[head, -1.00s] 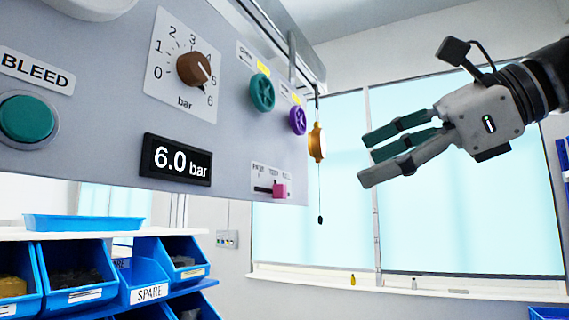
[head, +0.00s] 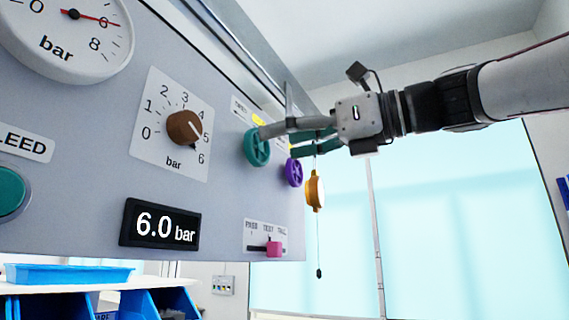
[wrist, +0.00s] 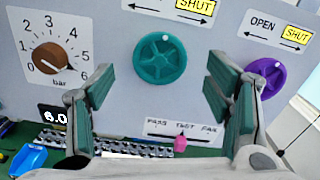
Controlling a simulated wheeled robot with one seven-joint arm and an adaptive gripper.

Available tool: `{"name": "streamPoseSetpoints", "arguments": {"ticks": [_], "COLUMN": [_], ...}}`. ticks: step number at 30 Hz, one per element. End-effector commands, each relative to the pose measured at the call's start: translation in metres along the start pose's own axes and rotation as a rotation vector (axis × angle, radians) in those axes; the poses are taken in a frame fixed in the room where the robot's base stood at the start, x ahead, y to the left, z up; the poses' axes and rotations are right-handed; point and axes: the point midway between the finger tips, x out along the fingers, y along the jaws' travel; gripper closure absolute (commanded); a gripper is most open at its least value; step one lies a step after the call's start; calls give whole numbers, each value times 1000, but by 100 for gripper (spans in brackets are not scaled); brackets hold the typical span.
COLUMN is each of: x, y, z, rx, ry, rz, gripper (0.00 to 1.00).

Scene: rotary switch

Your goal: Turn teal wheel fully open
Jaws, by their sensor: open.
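The teal wheel (head: 257,147) is a round spoked handwheel on the grey panel. In the wrist view the teal wheel (wrist: 159,58) faces me, with a small white mark near its top edge and a yellow SHUT label (wrist: 196,6) above it. My gripper (head: 279,140) is at the wheel's right in the head view, and its fingers overlap the wheel's right edge there. In the wrist view my gripper (wrist: 160,78) is open, one finger on each side of the wheel, with a gap to both sides. Contact cannot be told.
A purple wheel (head: 294,172) is close below and right of the teal one, near my right finger. A brown knob (head: 184,127), a 6.0 bar display (head: 160,224), a pink slider (head: 274,249) and a hanging orange piece (head: 315,190) are nearby. Right of the panel is free.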

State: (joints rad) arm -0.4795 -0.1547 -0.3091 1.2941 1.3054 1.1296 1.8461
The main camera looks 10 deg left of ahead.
Motion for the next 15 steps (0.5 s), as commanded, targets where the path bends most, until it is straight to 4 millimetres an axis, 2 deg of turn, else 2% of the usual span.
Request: {"name": "streamPoseSetpoints", "arguments": {"ticks": [6, 15], "x": [28, 37], "y": [1, 0], "z": [0, 0], "rx": [0, -1], "ry": [1, 1], "rz": [2, -1], "gripper": [28, 28]}}
